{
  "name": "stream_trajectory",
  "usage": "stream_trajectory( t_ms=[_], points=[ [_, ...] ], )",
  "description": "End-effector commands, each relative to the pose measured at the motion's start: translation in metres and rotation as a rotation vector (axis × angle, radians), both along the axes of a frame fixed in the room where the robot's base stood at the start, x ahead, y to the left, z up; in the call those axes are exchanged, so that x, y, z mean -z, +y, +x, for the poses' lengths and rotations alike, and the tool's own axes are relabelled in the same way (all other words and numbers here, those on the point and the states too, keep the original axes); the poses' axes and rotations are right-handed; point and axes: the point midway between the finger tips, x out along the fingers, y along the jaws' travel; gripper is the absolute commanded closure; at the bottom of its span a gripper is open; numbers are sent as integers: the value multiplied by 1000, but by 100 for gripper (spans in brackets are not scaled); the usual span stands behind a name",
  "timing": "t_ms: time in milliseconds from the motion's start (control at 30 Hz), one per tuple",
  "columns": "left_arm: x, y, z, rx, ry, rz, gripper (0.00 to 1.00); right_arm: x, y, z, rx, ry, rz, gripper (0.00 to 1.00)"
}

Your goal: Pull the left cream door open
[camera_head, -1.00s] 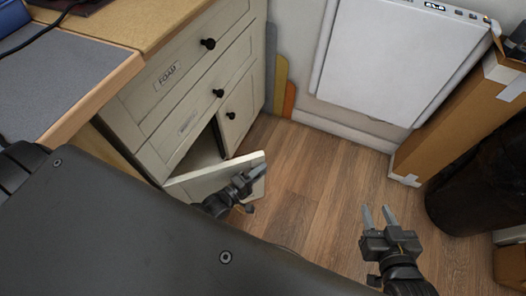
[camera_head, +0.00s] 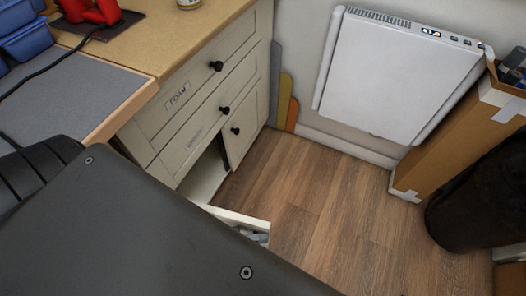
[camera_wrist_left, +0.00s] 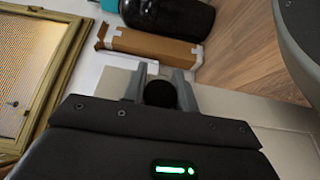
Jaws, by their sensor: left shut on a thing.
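The left cream door (camera_head: 232,216) stands swung out from the cabinet in the head view, its free end pointing right. My dark body hides much of it. My left gripper (camera_head: 258,237) shows only as a small grey piece by the door's free end. In the left wrist view, the fingers of my left gripper (camera_wrist_left: 159,75) are shut around a round black knob (camera_wrist_left: 159,94). The cream panel (camera_wrist_left: 270,111) lies behind it. My right gripper is out of view.
The cream cabinet (camera_head: 190,112) has drawers and a closed right door (camera_head: 244,120) with a black knob. Wood floor (camera_head: 320,200) is clear to the right. A cardboard box (camera_head: 450,125) and a black cylinder (camera_head: 475,195) stand at the right.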

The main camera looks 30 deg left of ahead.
Motion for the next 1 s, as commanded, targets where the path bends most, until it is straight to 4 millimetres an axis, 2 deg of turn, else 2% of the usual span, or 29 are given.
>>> stream_trajectory(
  t_ms=[433,467,600,1000],
  points=[
    [-1,0,-3,6,-3,0,100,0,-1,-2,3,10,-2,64],
    [-1,0,-3,6,-3,0,69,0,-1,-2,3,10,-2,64],
    [0,0,-3,7,-1,0,51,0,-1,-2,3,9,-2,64],
    [0,6,-4,10,0,2,51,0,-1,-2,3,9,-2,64]
  ],
)
